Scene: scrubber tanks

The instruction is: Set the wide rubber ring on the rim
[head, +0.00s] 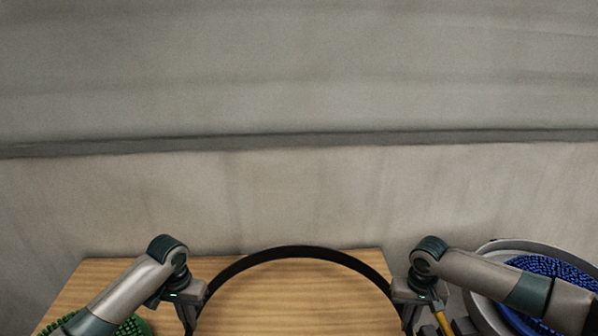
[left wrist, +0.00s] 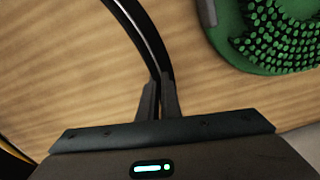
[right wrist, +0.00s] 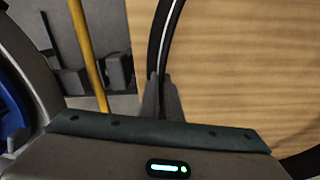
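The wide rubber ring (head: 296,250) is a large thin black hoop, its far arc showing in the head view over the wooden tabletop (head: 290,300). My left gripper (head: 192,318) is shut on its left side; the ring runs between the fingers in the left wrist view (left wrist: 150,42). My right gripper (head: 408,318) is shut on its right side, as in the right wrist view (right wrist: 163,40). The ring's near part is cut off in the head view. Its height above the wood is hard to tell. A round grey rim (head: 482,252) surrounds blue bristles at the right.
A green bristled brush disc (left wrist: 275,35) lies on the wood at the left. Blue bristles (head: 545,268) fill the round container at the right. A yellow pole (right wrist: 88,55) stands near my right gripper. A plain wall (head: 290,190) rises behind the table.

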